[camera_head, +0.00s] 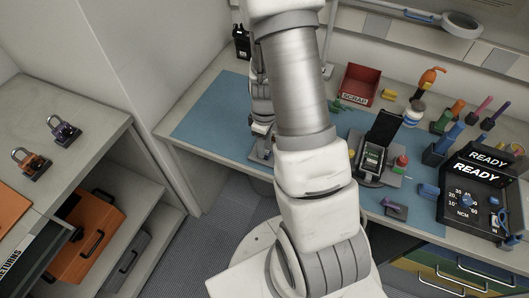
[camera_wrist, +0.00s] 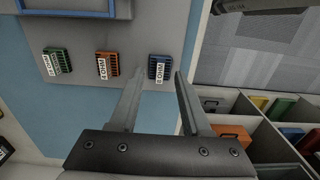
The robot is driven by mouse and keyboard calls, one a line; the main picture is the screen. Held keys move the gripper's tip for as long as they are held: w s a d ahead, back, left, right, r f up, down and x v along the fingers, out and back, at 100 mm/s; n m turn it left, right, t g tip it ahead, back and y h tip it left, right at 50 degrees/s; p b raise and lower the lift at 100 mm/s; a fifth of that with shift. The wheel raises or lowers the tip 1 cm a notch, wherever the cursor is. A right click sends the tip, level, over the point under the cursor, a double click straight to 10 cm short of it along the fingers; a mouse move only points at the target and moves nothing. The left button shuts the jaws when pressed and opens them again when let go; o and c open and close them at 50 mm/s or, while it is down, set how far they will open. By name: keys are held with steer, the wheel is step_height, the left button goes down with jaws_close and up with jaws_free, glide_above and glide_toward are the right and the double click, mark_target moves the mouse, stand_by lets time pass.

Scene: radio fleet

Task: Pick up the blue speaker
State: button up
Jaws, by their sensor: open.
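The blue speaker (camera_wrist: 159,69) is a small dark-blue ribbed block with a white label that seems to read 8 OHM. It rests on a grey surface in the wrist view. My gripper (camera_wrist: 159,77) is open and empty, with its two fingertips on either side of the blue speaker in the picture. The speaker appears to lie beyond the tips, and contact is not visible. An orange speaker (camera_wrist: 107,66) and a green speaker (camera_wrist: 57,61) stand in the same row to the left. In the head view my arm hides the speakers.
A blue-rimmed frame (camera_wrist: 68,14) lies above the row. Compartments with coloured things (camera_wrist: 250,120) are at the right, past the bench edge. In the head view, the blue mat (camera_head: 212,112) is clear at left; a red SCRAP bin (camera_head: 360,84) and a READY tester (camera_head: 476,200) stand right.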

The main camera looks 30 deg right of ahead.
steer(key=shift+f, duration=0.8)
jaws_close()
steer(key=shift+r, duration=0.15)
